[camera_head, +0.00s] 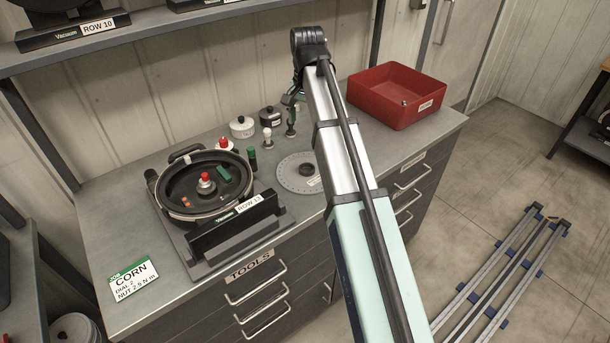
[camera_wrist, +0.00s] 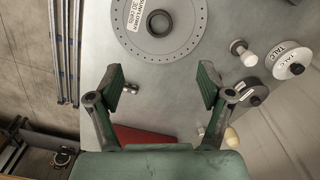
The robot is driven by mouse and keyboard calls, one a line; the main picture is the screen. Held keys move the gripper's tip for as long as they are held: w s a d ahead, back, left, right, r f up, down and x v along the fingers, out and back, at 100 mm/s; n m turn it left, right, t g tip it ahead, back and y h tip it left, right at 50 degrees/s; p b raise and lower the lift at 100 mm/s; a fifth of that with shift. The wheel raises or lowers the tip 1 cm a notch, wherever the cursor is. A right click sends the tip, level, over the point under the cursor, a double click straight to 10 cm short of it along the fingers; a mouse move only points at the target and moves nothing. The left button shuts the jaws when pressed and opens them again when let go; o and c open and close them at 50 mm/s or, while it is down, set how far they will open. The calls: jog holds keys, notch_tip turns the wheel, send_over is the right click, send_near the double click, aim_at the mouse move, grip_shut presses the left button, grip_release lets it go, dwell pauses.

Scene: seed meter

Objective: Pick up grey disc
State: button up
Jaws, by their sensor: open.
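The grey disc (camera_head: 291,181) lies flat on the workbench, with a ring of small holes near its rim, a dark hub and a white label. My arm hides part of its right side in the head view. In the wrist view, the disc (camera_wrist: 187,38) is at the top, cut by the frame edge, beyond my fingertips. My gripper (camera_wrist: 162,87) is open and empty above the bench, its green fingers apart. In the head view my gripper (camera_head: 293,98) shows small and partly hidden behind my arm.
The seed meter (camera_head: 183,211) stands left of the disc. Talc (camera_head: 242,127) and dark pots (camera_head: 270,118) stand behind it with several small knobbed pieces. A red bin (camera_head: 385,112) is at the bench's right end. A small metal piece (camera_wrist: 130,88) lies near one finger.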

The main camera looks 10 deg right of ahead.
aim_at(307, 165)
notch_tip(307, 165, down, 17)
jog(key=p, duration=0.4)
jog(key=shift+d+r+p, duration=0.15)
jog(key=shift+p, duration=0.2)
jog(key=c, duration=1.2)
